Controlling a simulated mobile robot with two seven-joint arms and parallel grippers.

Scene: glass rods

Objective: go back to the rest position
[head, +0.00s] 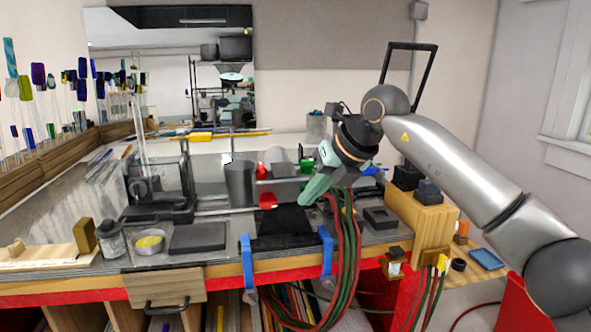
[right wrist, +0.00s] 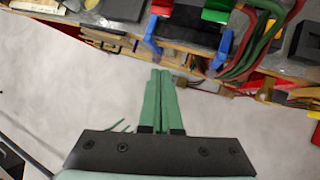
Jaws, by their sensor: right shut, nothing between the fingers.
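My right gripper (head: 305,200) comes in from the right in the head view, with its green fingers pointing down and to the left. In the right wrist view the two green fingers (right wrist: 160,75) lie side by side, shut and empty. Pale floor shows behind them there, and the bench edge lies beyond their tips. My left gripper is not in view.
Red and green hoses (head: 350,250) hang over the bench front close to my right gripper. Blue clamps (head: 247,260) grip the edge. A wooden block (head: 425,220) stands at the right. Coloured glass rods (head: 38,75) stand upright at the left. A grey cup (head: 240,185) stands mid-bench.

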